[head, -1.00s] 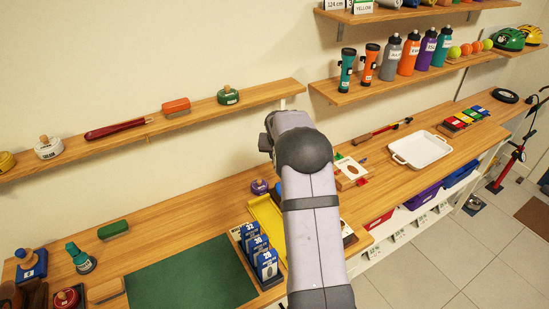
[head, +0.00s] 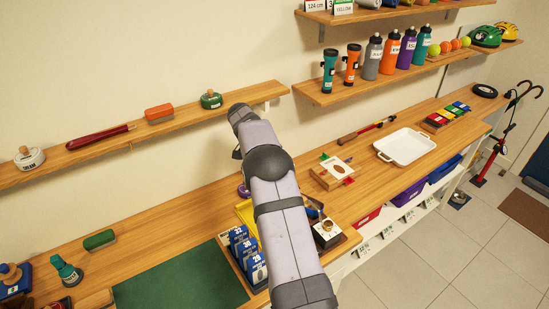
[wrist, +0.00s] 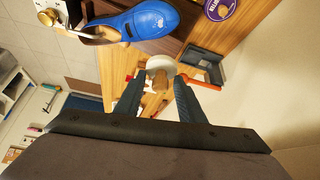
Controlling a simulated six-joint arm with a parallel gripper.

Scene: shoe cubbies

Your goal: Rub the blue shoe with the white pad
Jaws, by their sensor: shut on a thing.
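The blue shoe (wrist: 150,20) lies at the top of the wrist view, toe to the right, on a dark brown stand. In the head view only a small blue part (head: 313,207) shows beside my arm. The white pad (wrist: 158,64) is round with a wooden knob. My gripper (wrist: 160,86) is shut on this knob. The pad is in front of the jaws, below the shoe in the wrist picture, with a visible gap between them. In the head view my arm hides the gripper and the pad.
A purple round tin (wrist: 219,8) stands close to the shoe, and a brass-topped piece (head: 327,226) is beside it. Blue numbered cards (head: 240,240) stand left of my arm. A wall shelf (head: 185,122) is behind. The bench around the white tray (head: 405,147) is fairly clear.

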